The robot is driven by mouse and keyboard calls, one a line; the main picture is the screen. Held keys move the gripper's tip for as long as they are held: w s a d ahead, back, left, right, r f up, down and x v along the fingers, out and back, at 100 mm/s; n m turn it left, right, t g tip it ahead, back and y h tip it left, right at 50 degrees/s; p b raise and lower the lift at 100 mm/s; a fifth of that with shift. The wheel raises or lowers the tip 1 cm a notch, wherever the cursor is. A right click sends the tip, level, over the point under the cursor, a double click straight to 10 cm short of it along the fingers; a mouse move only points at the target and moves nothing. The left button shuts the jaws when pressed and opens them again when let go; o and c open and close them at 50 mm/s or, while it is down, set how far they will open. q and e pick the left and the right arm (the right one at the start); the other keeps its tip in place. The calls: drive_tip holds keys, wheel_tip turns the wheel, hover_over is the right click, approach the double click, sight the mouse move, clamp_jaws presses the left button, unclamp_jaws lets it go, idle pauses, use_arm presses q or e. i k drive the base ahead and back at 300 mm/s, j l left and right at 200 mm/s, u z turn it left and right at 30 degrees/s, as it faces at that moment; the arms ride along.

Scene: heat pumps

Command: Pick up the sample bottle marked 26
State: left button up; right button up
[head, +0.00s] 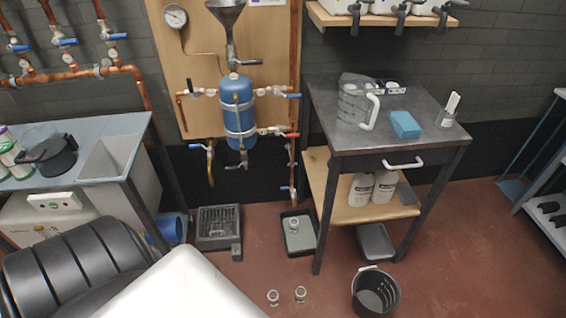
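Two small, pale bottle-like items stand on the red floor at the bottom centre of the head view, one on the left (273,297) and one on the right (300,294). A third similar small item (294,225) stands in a shallow dark tray (298,246) on the floor by the wall. They are too small for me to read any marking, so I cannot tell which one is marked 26. Neither of my grippers shows in this view.
A black bucket (375,292) stands on the floor right of the two items. A metal-topped table (340,132) with a wooden shelf stands behind it. A dark grated box (217,222) sits left of the tray. Open floor (450,260) lies to the right.

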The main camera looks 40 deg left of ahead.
sight(294, 224)
drive_tip(key=j+u, duration=0.2)
drive_tip(key=u, duration=1)
drive_tip(key=l, duration=0.05)
